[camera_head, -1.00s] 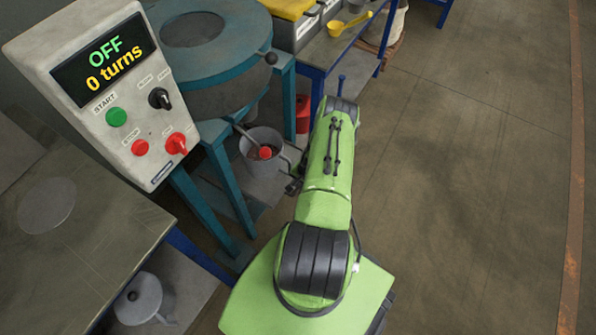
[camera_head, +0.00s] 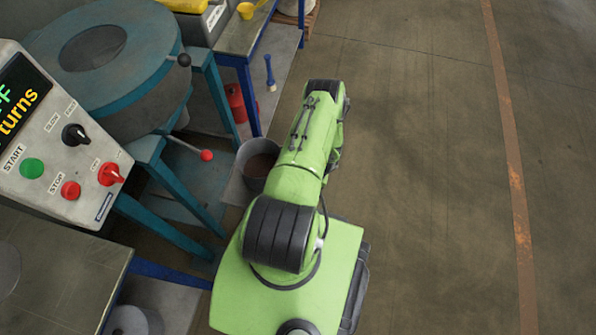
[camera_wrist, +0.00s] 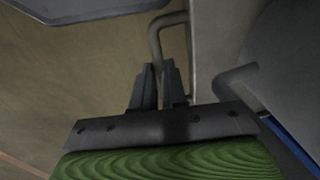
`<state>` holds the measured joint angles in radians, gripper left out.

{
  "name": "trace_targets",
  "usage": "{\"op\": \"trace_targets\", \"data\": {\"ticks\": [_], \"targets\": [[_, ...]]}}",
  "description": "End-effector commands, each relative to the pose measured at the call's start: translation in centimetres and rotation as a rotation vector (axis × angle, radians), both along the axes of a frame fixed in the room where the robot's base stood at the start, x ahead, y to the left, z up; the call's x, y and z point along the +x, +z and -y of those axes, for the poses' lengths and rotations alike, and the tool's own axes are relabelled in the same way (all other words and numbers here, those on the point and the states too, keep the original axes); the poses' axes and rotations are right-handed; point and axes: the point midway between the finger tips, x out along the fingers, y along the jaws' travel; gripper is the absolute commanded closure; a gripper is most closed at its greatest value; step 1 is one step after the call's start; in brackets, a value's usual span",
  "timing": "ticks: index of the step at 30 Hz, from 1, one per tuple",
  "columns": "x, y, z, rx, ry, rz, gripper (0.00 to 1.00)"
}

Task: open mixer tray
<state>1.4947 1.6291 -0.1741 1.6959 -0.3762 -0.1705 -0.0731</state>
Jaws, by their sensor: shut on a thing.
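The blue-grey mixer (camera_head: 124,117) stands at upper left in the head view. A lever with a red ball (camera_head: 206,155) sticks out below its drum. I cannot make out the mixer tray itself. A grey bucket (camera_head: 257,162) with reddish-brown contents is right of the lever, beside my arm. My arm hides the gripper in the head view.
The control panel (camera_head: 58,135) is at left, its display partly cut off. A blue-legged table (camera_head: 236,50) and a red container (camera_head: 236,103) are near the mixer. Open floor lies to the right.

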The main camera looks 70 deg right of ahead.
Motion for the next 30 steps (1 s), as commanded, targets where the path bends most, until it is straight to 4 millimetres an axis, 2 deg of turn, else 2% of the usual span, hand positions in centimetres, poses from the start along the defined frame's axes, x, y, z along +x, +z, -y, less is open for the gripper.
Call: {"op": "trace_targets", "data": {"ticks": [14,15,19,27,30], "targets": [[-0.6,0.0,0.1,0.0,0.0,-0.003,1.0],[-0.6,0.0,0.1,0.0,0.0,-0.002,0.82],[-0.5,0.0,0.1,0.0,0.0,-0.002,0.62],[-0.5,0.1,0.1,0.0,0.0,-0.001,0.62],[-0.7,1.3,0.2,-0.001,0.0,-0.001,0.62]]}}
